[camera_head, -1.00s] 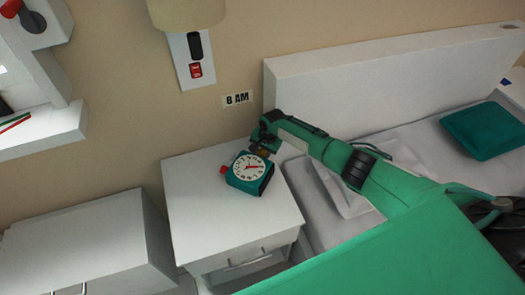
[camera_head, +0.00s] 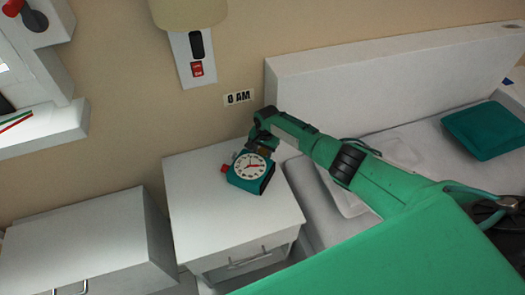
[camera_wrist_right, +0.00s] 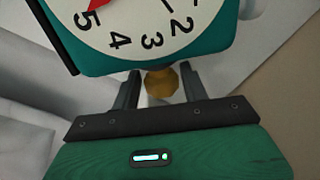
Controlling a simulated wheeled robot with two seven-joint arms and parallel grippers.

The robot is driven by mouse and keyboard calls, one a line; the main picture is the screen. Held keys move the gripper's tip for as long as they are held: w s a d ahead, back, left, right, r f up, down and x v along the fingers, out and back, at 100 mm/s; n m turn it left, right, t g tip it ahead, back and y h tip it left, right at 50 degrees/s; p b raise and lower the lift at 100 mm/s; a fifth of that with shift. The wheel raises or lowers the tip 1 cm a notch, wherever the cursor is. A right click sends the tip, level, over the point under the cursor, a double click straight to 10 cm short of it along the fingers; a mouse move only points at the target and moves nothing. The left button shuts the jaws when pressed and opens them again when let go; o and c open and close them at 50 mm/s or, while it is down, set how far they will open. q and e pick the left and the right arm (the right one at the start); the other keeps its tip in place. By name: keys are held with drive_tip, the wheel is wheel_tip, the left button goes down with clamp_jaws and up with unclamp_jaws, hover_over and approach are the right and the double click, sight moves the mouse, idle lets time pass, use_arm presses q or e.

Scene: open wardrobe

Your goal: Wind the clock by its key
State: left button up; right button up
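The clock (camera_head: 250,171) is a teal box with a white round face, red hands and a red part at its left side. It sits on the white nightstand (camera_head: 205,215). In the right wrist view its face (camera_wrist_right: 140,20) fills the top. A gold key (camera_wrist_right: 161,83) sticks out from the clock's edge. My right gripper (camera_head: 258,146) is at the clock's far edge. In the wrist view its two fingers (camera_wrist_right: 160,88) stand apart on either side of the key, with slim gaps showing. My left gripper is not in view.
A bed with a white headboard (camera_head: 390,80) and teal pillow (camera_head: 487,130) is at right. A white cabinet (camera_head: 75,240) stands at left.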

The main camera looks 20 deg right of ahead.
drive_tip(key=shift+r, duration=0.1)
drive_tip(key=shift+r, duration=0.6)
drive_tip(key=r, duration=0.2)
drive_tip(key=r+p, duration=0.1)
drive_tip(key=r, duration=0.5)
drive_tip(key=shift+s+d+r, duration=0.1)
drive_tip(key=shift+s+d, duration=0.15)
drive_tip(key=shift+d, duration=0.05)
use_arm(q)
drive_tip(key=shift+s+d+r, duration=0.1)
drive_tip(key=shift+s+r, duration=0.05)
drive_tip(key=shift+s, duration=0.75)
use_arm(e)
wheel_tip(320, 180, up, 4)
hover_over(264, 152)
drive_tip(key=shift+d+r, duration=0.1)
drive_tip(key=shift+d, duration=0.15)
